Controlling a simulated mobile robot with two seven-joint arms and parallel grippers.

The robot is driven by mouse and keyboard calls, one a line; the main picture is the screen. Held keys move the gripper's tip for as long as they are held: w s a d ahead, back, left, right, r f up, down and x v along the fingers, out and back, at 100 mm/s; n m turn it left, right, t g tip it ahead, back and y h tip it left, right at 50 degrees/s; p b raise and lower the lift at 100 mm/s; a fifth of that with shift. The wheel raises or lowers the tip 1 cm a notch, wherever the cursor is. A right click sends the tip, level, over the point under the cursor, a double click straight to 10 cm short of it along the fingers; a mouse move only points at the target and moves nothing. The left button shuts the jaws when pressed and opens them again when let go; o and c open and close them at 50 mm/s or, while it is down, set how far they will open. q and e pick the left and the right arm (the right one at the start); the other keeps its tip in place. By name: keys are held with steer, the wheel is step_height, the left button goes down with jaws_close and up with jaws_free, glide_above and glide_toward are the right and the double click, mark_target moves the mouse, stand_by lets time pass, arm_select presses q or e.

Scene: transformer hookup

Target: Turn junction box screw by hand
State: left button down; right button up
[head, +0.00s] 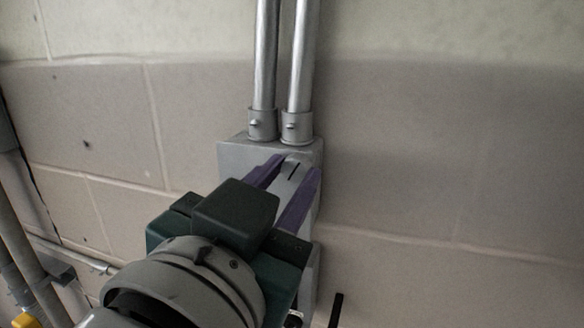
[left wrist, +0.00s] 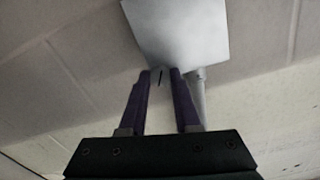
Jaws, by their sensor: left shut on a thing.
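The grey junction box (head: 234,153) is fixed to the block wall below two metal conduits. Its pale plain face also shows at the top of the left wrist view (left wrist: 182,30). The screw (head: 293,172) is grey with a dark slot and sits at the front of the box; it shows between the fingertips in the left wrist view (left wrist: 160,76). My left gripper (head: 298,165) has its two purple fingers on either side of the screw and is shut on it. The gripper body hides much of the lower box. My right gripper is in neither view.
Two vertical conduits (head: 266,62) enter the box top through fittings. Pipes (head: 22,250) run along the wall at lower left, with a small yellow item (head: 26,320) there. A thin dark rod (head: 336,311) shows at bottom centre. The wall to the right is bare.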

arm_select(q)
steer(key=shift+f+n, duration=0.2)
steer(key=shift+n, duration=0.6)
steer(key=c, duration=1.1)
jaws_free()
steer(key=o, duration=0.5)
steer(key=shift+r, duration=0.15)
steer(key=b+v, duration=0.2)
steer(key=v, duration=0.7)
steer(key=shift+s+a, duration=0.15)
steer(key=shift+s, duration=0.2)
